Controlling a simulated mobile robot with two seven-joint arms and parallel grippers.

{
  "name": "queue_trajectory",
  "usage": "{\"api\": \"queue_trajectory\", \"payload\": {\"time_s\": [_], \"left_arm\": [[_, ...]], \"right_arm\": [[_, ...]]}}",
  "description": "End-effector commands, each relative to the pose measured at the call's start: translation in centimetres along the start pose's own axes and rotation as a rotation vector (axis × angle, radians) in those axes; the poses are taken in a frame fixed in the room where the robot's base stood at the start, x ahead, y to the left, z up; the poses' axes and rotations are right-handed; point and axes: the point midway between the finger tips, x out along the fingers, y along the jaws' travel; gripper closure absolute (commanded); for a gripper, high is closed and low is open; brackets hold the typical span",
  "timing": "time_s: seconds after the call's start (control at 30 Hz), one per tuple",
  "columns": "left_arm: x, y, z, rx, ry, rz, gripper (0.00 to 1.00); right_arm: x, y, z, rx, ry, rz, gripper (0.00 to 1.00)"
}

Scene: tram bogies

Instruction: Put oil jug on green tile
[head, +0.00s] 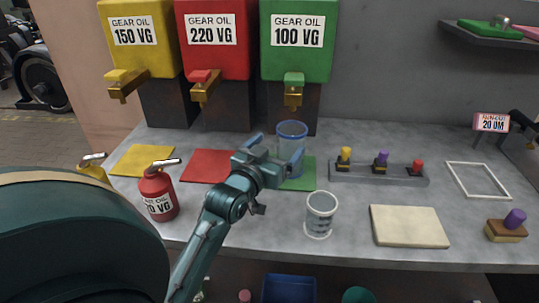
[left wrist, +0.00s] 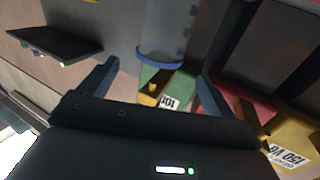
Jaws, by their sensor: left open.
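A clear jug with a blue rim (head: 292,130) stands upright at the green tile (head: 303,182), below the green tank's tap. Its lower part is hidden behind my gripper, so I cannot tell whether its base is fully on the tile. My left gripper (head: 275,152) is open, with its blue fingers on either side of the jug. In the left wrist view, the jug's blue rim (left wrist: 160,57) shows between the spread fingers (left wrist: 157,78). I cannot see finger contact. My right gripper is not in view.
Yellow (head: 150,15), red (head: 213,60) and green (head: 298,60) gear oil tanks stand behind. Right are a peg rack (head: 378,174) and beige board (head: 408,226).

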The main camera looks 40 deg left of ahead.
Motion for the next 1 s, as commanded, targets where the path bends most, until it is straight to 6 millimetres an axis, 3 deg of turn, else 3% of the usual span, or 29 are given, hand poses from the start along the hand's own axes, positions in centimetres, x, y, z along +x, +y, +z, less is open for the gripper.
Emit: {"api": "queue_trajectory", "payload": {"time_s": [0.1, 0.3, 1.0], "left_arm": [[-2.0, 0.0, 0.1, 0.000, -0.001, 0.000, 0.10], [-3.4, 0.0, 0.0, 0.000, 0.000, 0.000, 0.10], [-3.5, 0.0, 0.0, 0.000, 0.001, 0.000, 0.10]], "right_arm": [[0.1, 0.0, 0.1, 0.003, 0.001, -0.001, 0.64], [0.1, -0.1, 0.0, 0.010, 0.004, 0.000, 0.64], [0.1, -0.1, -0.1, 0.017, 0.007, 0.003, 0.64]]}}
